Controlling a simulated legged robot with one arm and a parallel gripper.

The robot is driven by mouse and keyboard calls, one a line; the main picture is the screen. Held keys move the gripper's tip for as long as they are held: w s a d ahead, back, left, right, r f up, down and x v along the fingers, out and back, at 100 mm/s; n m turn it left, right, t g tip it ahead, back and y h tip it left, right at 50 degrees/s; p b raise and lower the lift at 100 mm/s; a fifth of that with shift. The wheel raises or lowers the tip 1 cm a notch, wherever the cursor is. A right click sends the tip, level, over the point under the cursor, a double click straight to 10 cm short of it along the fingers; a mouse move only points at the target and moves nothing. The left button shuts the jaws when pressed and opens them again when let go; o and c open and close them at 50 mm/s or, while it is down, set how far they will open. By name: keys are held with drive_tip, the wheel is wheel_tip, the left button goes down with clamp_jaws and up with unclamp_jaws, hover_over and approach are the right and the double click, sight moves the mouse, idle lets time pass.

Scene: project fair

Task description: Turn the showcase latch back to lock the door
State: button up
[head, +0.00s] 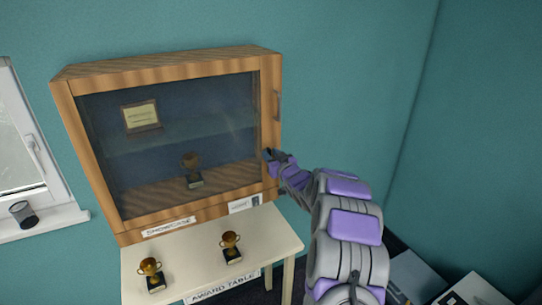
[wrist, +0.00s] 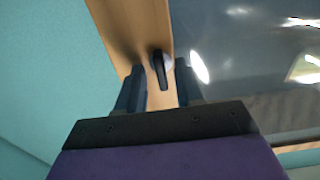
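The wooden showcase (head: 190,230) stands on the award table against the wall, with its glass door (head: 225,110) shut or nearly so. The dark latch (wrist: 158,66) shows on the wooden door frame in the wrist view, on a pale round base. It lies between my gripper's (wrist: 159,80) two dark fingers, which are apart, with space on both sides of it. Whether the fingers touch it is unclear. In the head view my gripper (head: 269,155) is at the right frame of the showcase and hides the latch.
A vertical handle (head: 277,105) is on the frame above my gripper. Two trophies (head: 151,274) (head: 231,246) stand on the award table (head: 195,270). A trophy (head: 191,170) and a plaque (head: 142,116) are behind the glass. Boxes (head: 415,276) sit at lower right.

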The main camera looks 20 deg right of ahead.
drive_tip(key=shift+w, duration=0.15)
drive_tip(key=shift+c, duration=0.4)
clamp_jaws()
